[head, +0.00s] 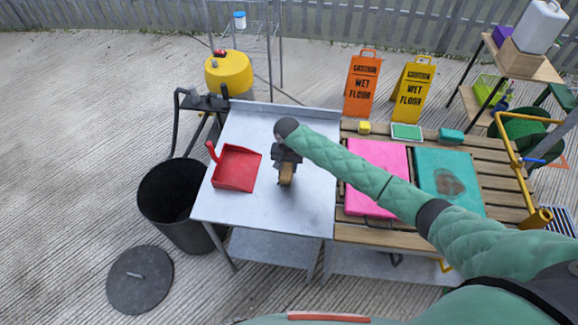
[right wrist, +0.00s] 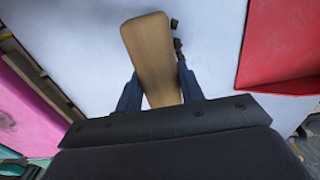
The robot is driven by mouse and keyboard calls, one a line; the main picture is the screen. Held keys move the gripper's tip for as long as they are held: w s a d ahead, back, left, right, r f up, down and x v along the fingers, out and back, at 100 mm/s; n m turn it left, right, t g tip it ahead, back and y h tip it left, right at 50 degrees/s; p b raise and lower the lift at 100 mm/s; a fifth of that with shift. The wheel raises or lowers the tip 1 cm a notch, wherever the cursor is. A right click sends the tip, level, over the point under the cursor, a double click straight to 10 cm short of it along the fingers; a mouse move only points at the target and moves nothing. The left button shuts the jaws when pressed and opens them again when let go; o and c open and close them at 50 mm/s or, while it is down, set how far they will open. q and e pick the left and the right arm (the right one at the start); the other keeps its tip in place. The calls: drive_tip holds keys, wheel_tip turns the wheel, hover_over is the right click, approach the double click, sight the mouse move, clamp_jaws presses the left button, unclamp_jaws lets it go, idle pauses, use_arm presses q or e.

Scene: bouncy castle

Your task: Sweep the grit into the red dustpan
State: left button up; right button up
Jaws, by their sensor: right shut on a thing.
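The red dustpan (head: 237,168) lies on the metal table (head: 250,130), with its handle toward the back left. It also shows at the right of the right wrist view (right wrist: 285,45). My right gripper (head: 287,162) is shut on a wooden brush (head: 286,176), to the right of the dustpan and apart from it. The brush's wooden back shows between the fingers in the right wrist view (right wrist: 152,58). A few small dark bits of grit (right wrist: 177,43) lie close beside the brush, on its dustpan side. The bristles are hidden. My left gripper is not in view.
A black bin (head: 170,205) stands left of the table, its lid (head: 140,278) on the ground. A slatted bench (head: 480,150) with a pink mat (head: 372,165) and a teal mat (head: 450,170) adjoins at right. Wet-floor signs (head: 362,85) stand behind. The table's front is clear.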

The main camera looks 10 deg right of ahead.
drive_tip(key=shift+a, duration=0.15)
drive_tip(key=shift+w+a+p, duration=0.2)
drive_tip(key=shift+w+a, duration=0.05)
drive_tip(key=shift+a, duration=0.5)
drive_tip(key=shift+w+a+p, duration=0.2)
drive_tip(key=shift+w+a, duration=0.05)
drive_tip(key=shift+a, duration=0.8)
drive_tip(key=shift+w+a, duration=0.1)
drive_tip(key=shift+w+a+p, duration=0.2)
drive_tip(key=shift+w+a, duration=0.05)
drive_tip(key=shift+a, duration=0.65)
drive_tip(key=shift+w+a+p, duration=0.15)
drive_tip(key=shift+w+a, duration=0.1)
drive_tip(key=shift+a, duration=0.65)
drive_tip(key=shift+a, duration=0.15)
drive_tip(key=shift+w+a, duration=0.15)
drive_tip(key=shift+a, duration=0.3)
